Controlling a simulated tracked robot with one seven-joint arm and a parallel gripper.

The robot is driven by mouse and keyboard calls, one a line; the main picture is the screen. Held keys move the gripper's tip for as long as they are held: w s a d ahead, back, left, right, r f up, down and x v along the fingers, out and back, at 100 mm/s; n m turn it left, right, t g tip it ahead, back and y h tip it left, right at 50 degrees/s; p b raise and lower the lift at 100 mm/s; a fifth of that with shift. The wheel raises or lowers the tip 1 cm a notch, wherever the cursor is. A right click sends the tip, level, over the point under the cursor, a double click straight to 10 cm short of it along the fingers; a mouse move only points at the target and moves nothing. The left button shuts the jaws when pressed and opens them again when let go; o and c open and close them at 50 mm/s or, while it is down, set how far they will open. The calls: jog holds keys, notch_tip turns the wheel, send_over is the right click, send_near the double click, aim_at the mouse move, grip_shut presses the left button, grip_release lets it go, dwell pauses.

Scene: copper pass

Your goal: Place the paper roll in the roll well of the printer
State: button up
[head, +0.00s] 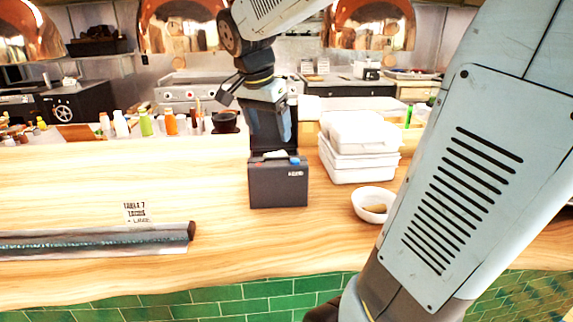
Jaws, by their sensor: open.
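My gripper (270,146) points down just above the printer and is open. Its fingers and the dark parts behind hide most of the roll well, so I cannot tell how the white piece sits.
White stacked takeaway boxes (358,150) stand close to the printer's right, with a white bowl (374,204) in front. Several bottles (145,124) stand behind.

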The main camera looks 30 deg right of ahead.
jog(key=s+a+f+n+t+y, duration=0.2)
jog(key=s+f+n+t, duration=0.1)
jog(key=s+n, duration=0.8)
jog(key=s, duration=0.3)
jog(key=shift+f+t+y, duration=0.3)
jog(key=shift+y, duration=0.1)
